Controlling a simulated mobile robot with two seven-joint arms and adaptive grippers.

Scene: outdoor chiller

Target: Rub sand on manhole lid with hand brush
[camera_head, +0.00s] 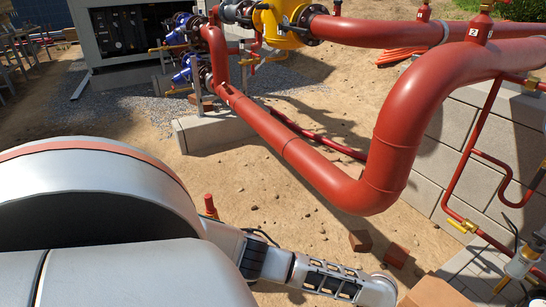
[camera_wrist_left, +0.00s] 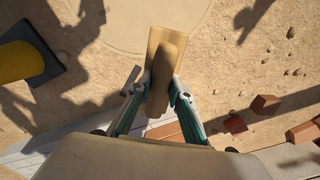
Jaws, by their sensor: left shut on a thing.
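In the left wrist view my left gripper (camera_wrist_left: 158,80) is shut on a wooden hand brush (camera_wrist_left: 169,38). One finger lies on each side of its darker handle, and the pale block end points away from me. The bristles are hidden. A round, sand-coloured outline, which looks like the manhole lid (camera_wrist_left: 118,22), lies on the ground beyond the brush, at the top of the view. I cannot tell whether the brush touches the ground. In the head view only my left arm's links show. My right gripper is in neither view.
Large red pipes (camera_head: 395,130) cross above the ground, with a block wall (camera_head: 455,150) at right. Red bricks (camera_head: 360,240) lie on the sand, and also show in the left wrist view (camera_wrist_left: 265,104). A yellow cylinder on a dark base (camera_wrist_left: 20,62) stands at left there.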

